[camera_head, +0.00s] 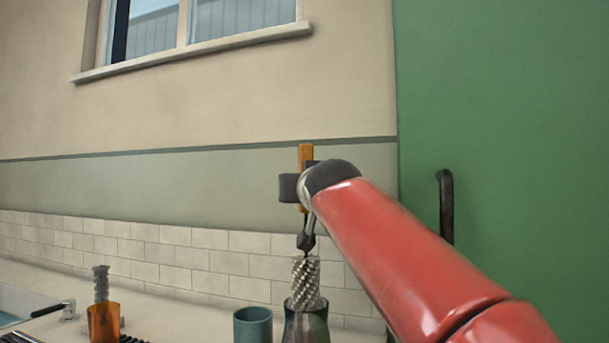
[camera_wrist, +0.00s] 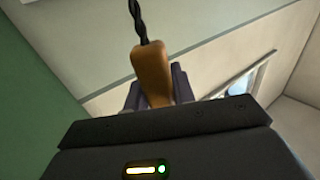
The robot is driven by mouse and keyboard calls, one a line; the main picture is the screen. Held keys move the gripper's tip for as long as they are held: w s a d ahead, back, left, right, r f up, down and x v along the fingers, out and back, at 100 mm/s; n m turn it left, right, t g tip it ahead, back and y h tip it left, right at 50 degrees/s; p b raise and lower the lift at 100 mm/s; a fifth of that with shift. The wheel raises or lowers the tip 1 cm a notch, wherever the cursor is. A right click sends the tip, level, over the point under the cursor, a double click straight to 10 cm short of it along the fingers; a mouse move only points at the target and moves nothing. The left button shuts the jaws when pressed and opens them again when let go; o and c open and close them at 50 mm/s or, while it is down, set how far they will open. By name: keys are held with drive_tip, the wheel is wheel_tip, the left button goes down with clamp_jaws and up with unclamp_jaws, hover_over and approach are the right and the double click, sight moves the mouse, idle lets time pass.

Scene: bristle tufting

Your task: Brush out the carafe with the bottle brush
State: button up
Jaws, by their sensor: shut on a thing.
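The bottle brush has an orange handle (camera_head: 305,155), a dark twisted stem and a pale spiral bristle head (camera_head: 306,280). My gripper (camera_head: 299,187) is shut on the handle and holds the brush about upright, bristles down. In the wrist view the handle (camera_wrist: 152,76) sits between the fingers, with the black stem (camera_wrist: 138,22) beyond it. The dark grey carafe (camera_head: 306,328) stands below, cut off by the lower edge of the head view. The bristles' lower end is at the carafe's mouth; most of the bristle head shows above it. How far the tip reaches inside is unclear.
A teal cup (camera_head: 253,326) stands close left of the carafe. Farther left are an amber cup (camera_head: 103,322) holding a grey brush (camera_head: 101,284), a tap (camera_head: 58,309) and a sink edge. A tiled wall (camera_head: 190,262) runs behind. A green panel (camera_head: 500,110) with a dark handle (camera_head: 446,205) is right.

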sight(305, 255)
wheel_tip(305, 255, down, 4)
drive_tip(key=shift+r+b, duration=0.2)
drive_tip(key=shift+b, duration=0.9)
wheel_tip(305, 255, down, 9)
drive_tip(key=b, duration=0.8)
drive_tip(key=shift+r+b, duration=0.2)
drive_tip(key=shift+b, duration=0.1)
drive_tip(key=shift+s, duration=0.25)
drive_tip(key=shift+w+d, duration=0.25)
drive_tip(key=shift+w, duration=0.3)
wheel_tip(305, 255, up, 5)
drive_tip(key=p, duration=0.5)
drive_tip(key=shift+r, duration=0.1)
wheel_tip(305, 255, down, 5)
drive_tip(key=b, duration=0.5)
